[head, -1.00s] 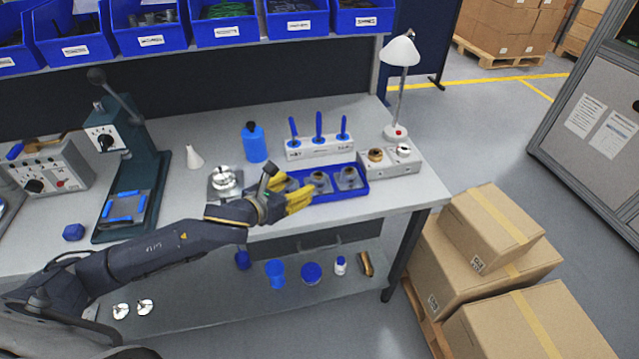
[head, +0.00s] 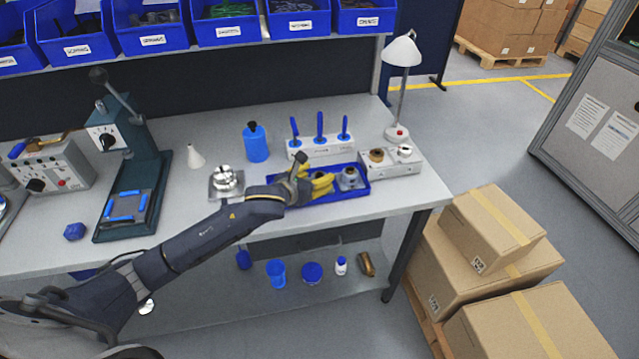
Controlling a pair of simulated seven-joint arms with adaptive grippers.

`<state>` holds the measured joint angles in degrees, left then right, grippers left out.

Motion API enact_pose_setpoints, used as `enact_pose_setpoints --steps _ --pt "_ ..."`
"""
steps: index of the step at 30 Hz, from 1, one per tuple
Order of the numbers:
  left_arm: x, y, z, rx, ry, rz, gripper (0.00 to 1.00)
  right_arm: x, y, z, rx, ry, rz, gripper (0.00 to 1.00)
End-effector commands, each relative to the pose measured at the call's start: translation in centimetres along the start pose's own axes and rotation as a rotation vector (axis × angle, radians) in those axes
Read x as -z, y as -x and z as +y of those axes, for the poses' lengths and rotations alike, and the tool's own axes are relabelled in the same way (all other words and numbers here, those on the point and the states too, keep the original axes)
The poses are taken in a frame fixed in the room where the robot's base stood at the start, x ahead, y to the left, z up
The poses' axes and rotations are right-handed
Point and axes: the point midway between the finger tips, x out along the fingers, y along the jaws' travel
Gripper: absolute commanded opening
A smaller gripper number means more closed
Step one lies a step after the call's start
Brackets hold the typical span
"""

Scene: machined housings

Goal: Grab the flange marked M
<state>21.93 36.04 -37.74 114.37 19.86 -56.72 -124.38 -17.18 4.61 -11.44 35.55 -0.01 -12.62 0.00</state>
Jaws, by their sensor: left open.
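My left gripper (head: 322,186) has yellow fingers and is open. It is over the blue tray (head: 362,190), in front of and partly covering the flanges in it. One grey flange (head: 350,178) shows clear of the fingers at the tray's right side. Another flange, with a dark top, shows only in part just behind the fingers. The left part of the tray is hidden by my arm. I cannot read any letter M on the flanges. I cannot tell whether the fingers touch one. My right gripper is not in view.
Behind the tray stands a white block (head: 320,147) with blue-handled tools. To its right is a grey fixture (head: 398,165) with two round parts. A silver part (head: 224,178) sits on a plate to the left. A lamp (head: 402,55) stands at the back right.

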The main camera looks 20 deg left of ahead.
Motion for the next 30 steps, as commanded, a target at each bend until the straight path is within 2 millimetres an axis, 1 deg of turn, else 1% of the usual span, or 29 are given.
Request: enact_pose_setpoints --steps 1,3,6,14,15,30 --pt "0.0 -0.6 0.0 -0.001 0.001 0.0 0.55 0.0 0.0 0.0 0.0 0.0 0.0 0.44" --pt "0.0 -1.2 0.0 0.0 0.001 0.001 0.55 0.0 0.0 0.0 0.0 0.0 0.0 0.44" --pt "0.0 -1.7 0.0 0.0 0.0 0.001 0.55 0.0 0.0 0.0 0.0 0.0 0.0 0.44" --pt "0.0 -1.9 0.0 0.001 0.0 0.0 0.55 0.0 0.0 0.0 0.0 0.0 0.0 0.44" --pt "0.0 -1.9 0.0 0.001 0.0 0.0 0.57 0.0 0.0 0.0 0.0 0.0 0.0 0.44" --pt "0.0 -1.9 0.0 0.0 0.0 0.001 0.0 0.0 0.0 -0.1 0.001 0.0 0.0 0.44"
